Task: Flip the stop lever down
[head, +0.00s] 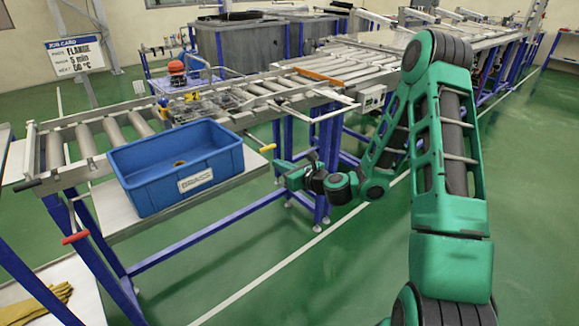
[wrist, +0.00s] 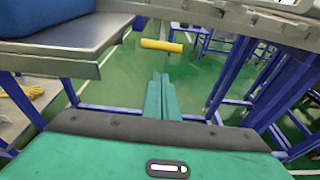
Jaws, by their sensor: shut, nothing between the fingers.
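A lever with a yellow grip (head: 267,148) sticks out from the front side of the roller conveyor, just right of the blue crate. In the wrist view its yellow grip (wrist: 161,45) lies level, ahead of my fingertips. My gripper (head: 280,167) is below and slightly right of the grip in the head view. In the wrist view my gripper (wrist: 161,78) has its two green fingers together and empty, apart from the yellow grip. A second lever with a red grip (head: 76,238) is at the conveyor's near left end. No label shows which is the stop lever.
The blue crate (head: 150,187) stands on a shelf beside the conveyor (head: 85,140). Blue frame legs (head: 325,165) stand close behind my gripper. Yellow gloves (head: 38,305) lie on a table at lower left. Green floor in front is clear.

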